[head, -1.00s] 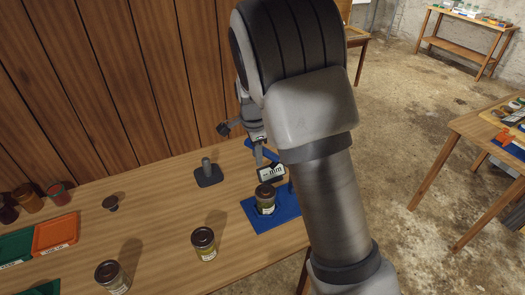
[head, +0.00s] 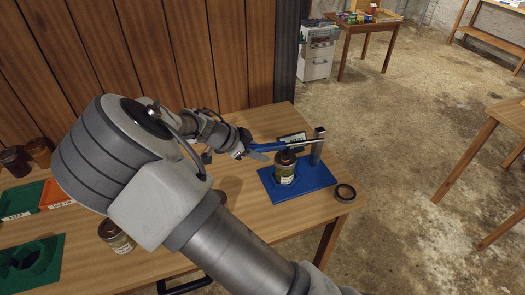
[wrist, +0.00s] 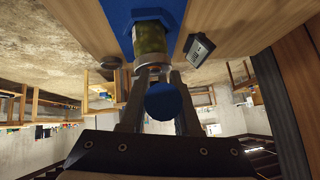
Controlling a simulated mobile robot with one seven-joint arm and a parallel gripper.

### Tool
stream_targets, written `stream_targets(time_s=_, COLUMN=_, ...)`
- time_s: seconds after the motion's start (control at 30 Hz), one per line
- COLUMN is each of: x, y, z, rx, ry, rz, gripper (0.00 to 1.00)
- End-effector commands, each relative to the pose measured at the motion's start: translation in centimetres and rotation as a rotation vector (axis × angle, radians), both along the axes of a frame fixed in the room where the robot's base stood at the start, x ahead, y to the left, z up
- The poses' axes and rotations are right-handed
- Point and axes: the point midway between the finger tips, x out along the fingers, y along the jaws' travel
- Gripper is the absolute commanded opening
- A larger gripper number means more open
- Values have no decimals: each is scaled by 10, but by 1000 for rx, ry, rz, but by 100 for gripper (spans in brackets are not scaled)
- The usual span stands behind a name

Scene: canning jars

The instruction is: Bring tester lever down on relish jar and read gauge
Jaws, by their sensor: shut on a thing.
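The relish jar (head: 285,170), glass with greenish contents and a dark lid, stands upright on the tester's blue base (head: 318,179). It also shows in the wrist view (wrist: 150,42). The tester's blue lever (head: 270,147) runs from its metal post (head: 318,148) across the jar top, nearly level. Whether it presses on the lid cannot be told. My gripper (head: 246,152) is shut on the lever's free end; a round blue end (wrist: 165,101) shows between the fingers in the wrist view (wrist: 158,82). The gauge (head: 292,138) sits behind the lever; its reading is too small to make out.
A black ring (head: 345,192) lies at the table's right edge beside the base. Another jar (head: 115,237) stands front left, partly behind my arm. Green (head: 22,200) and orange (head: 54,194) trays lie at left. A wood-panelled wall borders the table's back.

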Motion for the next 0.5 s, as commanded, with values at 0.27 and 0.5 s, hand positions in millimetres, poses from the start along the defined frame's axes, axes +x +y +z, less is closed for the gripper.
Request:
stream_targets(time_s=0.27, x=0, y=1, z=-32, rx=-121, ry=-39, rz=1, gripper=0)
stream_targets(time_s=0.5, x=0, y=0, z=-38, rx=-164, ry=-52, rz=0, gripper=0)
